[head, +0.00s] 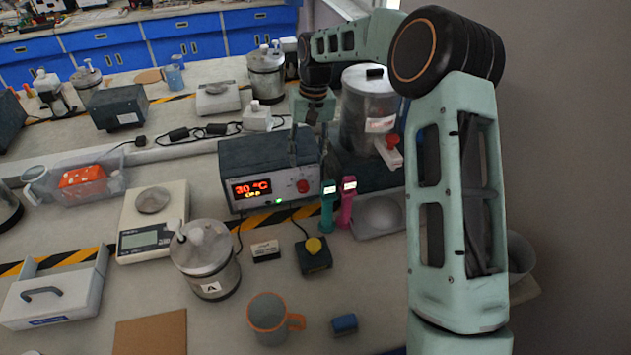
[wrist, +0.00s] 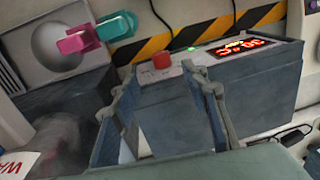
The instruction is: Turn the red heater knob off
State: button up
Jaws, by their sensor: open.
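The red heater knob (head: 303,186) sits on the front panel of a dark-topped heater control box (head: 262,153), to the right of its lit red display (head: 252,190), which reads about 30 °C. In the wrist view the knob (wrist: 162,62) shows just beyond the space between my fingertips, clear of both. My gripper (head: 309,150) is open and empty, pointing down over the right end of the box. In the wrist view its two fingers (wrist: 153,84) stand apart. I cannot tell the exact gap from fingertips to knob.
Teal (head: 328,200) and pink (head: 347,200) upright items stand right of the box, near a metal vessel (head: 368,105) with another red knob (head: 392,141). A yellow-button box (head: 313,255), a lidded pot (head: 205,262) and a mug (head: 268,318) stand in front.

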aim_at(302, 186)
jog(key=f, duration=0.7)
jog(key=a+f+p, duration=0.1)
jog(key=f, duration=0.2)
jog(key=shift+s+f, duration=0.1)
jog(key=shift+f, duration=0.2)
grip_shut()
jog(key=shift+s+a+f+h+b, duration=0.1)
jog(key=shift+a+h+b, duration=0.1)
jog(key=shift+h+b, duration=0.4)
jog(key=shift+a+f+h+b, duration=0.1)
jog(key=shift+a+h+b, duration=0.05)
jog(key=shift+h+b, duration=0.45)
jog(key=shift+r+t+h, duration=0.2)
jog(key=shift+t+h, duration=0.1)
jog(key=shift+h, duration=0.1)
jog(key=shift+d, duration=0.1)
grip_release()
